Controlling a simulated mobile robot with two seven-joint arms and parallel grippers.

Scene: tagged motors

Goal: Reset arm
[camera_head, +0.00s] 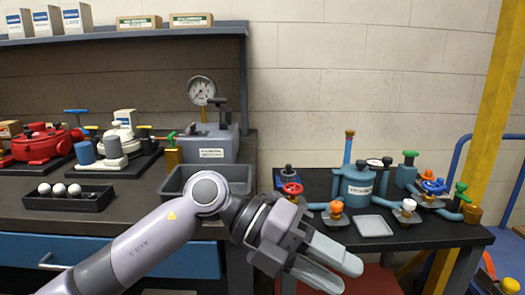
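My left gripper (343,276) reaches in from the lower left, at the end of my grey arm (150,240). Its two fingers point down and to the right, with a narrow gap between them, and nothing shows in them. It is in front of the right-hand table (440,232), low in the view and nearer to me than the motor parts there. My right gripper is not in view.
A blue motor assembly (357,188) with valves and a small grey tray (373,226) stand on the right table. The left bench holds a red assembly (40,146), a grey bin (238,174), a gauge (201,90) and a ball tray (92,203). A yellow post (494,100) stands at right.

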